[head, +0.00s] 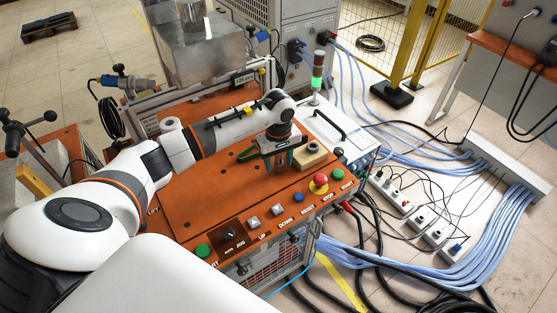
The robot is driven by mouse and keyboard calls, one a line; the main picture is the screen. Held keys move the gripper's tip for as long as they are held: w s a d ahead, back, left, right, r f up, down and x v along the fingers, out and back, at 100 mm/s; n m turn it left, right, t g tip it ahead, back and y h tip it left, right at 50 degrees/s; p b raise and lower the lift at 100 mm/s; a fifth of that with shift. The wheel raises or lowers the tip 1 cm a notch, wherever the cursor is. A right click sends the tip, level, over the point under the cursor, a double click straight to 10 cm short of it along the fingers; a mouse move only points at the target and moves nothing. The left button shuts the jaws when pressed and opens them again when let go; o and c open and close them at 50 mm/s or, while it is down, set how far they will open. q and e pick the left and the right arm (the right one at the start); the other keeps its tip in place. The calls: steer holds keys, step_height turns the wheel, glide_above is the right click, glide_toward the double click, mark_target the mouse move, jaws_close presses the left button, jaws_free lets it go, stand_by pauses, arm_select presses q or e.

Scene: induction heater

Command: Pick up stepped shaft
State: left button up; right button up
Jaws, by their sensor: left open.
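My left gripper (278,163) points down over the orange top of the machine. Its jaws are open and its fingertips are near the orange surface. A tan block (310,160) sits just right of the gripper, with a small dark round spot (313,147) on its top. I cannot tell whether this spot is a hole or the end of the stepped shaft. No stepped shaft can be clearly made out, and the gripper hides part of the area beneath it. My right gripper is not in view.
Push buttons, a knob and a red emergency stop (320,182) line the front edge of the orange panel (205,215). A signal tower (317,75) lit green stands behind the block. A metal box (205,55) is at the back. Blue hoses (490,245) and black cables cover the floor at right.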

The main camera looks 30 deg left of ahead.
arm_select(q)
jaws_close()
